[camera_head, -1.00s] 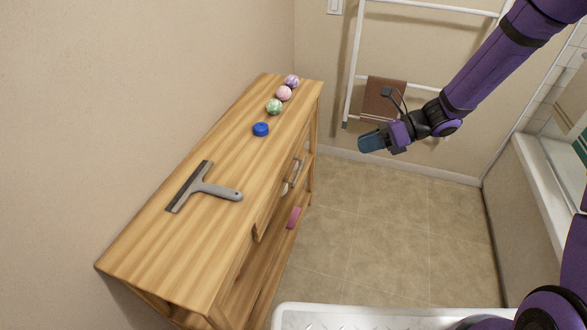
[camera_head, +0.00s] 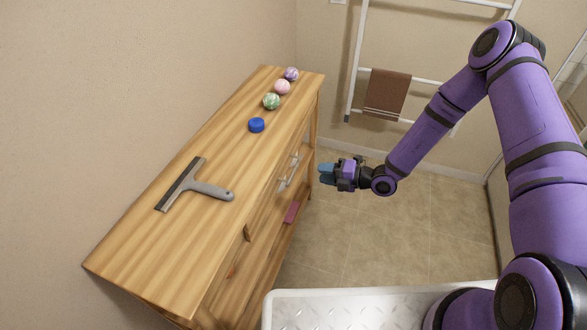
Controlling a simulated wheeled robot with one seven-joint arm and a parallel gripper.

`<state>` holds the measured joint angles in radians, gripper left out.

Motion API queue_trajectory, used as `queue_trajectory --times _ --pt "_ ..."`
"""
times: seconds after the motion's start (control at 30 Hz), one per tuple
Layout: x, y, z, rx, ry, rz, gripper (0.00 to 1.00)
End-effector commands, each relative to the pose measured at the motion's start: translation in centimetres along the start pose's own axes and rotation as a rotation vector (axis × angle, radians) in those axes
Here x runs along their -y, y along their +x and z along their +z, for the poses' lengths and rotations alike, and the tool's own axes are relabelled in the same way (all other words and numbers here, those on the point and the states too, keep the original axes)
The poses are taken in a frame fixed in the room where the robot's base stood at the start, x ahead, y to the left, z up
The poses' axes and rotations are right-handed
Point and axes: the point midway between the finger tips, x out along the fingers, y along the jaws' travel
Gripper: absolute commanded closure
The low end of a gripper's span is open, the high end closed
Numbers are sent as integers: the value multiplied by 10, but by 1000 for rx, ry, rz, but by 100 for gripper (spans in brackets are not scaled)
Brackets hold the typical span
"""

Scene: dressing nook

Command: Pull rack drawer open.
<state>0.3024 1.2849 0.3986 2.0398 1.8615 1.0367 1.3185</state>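The wooden rack (camera_head: 215,225) stands against the left wall. On its right-hand front side is a drawer with a pale metal bar handle (camera_head: 288,172). The drawer looks closed or nearly so; its front is seen at a steep angle. My gripper (camera_head: 323,174) is to the right of the handle, apart from it, with its blue fingers pointing left toward the rack front. Nothing shows held in it. The gap between the fingers is too small to judge.
A pink item (camera_head: 291,212) is on the shelf below. A brown towel (camera_head: 387,94) hangs behind. The tiled floor (camera_head: 385,240) beside the rack is clear.

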Motion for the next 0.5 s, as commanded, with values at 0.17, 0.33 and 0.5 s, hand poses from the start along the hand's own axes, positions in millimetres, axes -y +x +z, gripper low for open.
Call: queue_trajectory --times 0.17,0.33,0.5 --pt "-1 24 -1 -4 -3 1 64" --pt "-1 54 -1 -4 -3 1 64" --pt "-1 81 -1 -4 -5 1 64"
